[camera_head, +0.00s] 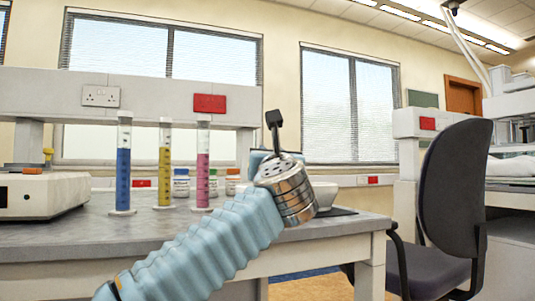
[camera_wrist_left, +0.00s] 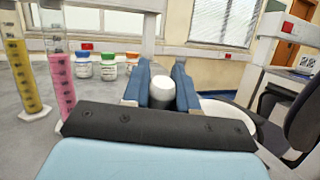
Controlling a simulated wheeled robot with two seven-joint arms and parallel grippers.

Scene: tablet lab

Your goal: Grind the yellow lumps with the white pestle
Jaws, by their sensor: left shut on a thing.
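My left gripper (camera_wrist_left: 162,80) is shut on the white pestle (camera_wrist_left: 162,94); in the left wrist view its rounded white end shows between the two blue fingers. In the head view my left arm comes in from the lower left, and its wrist hides most of the gripper (camera_head: 259,160) and the pestle. A white bowl, the mortar (camera_head: 325,193), stands near the bench's right end, partly hidden behind my wrist. In the left wrist view the mortar (camera_wrist_left: 232,112) is to the right of the fingers, partly covered. The yellow lumps are not visible. My right gripper is not in view.
Blue (camera_head: 123,165), yellow (camera_head: 164,165) and pink (camera_head: 203,165) measuring cylinders stand on the grey bench (camera_head: 60,233). Several small jars (camera_wrist_left: 107,66) are behind them. A white device (camera_head: 45,195) is at left, and an office chair (camera_head: 450,200) stands right of the bench.

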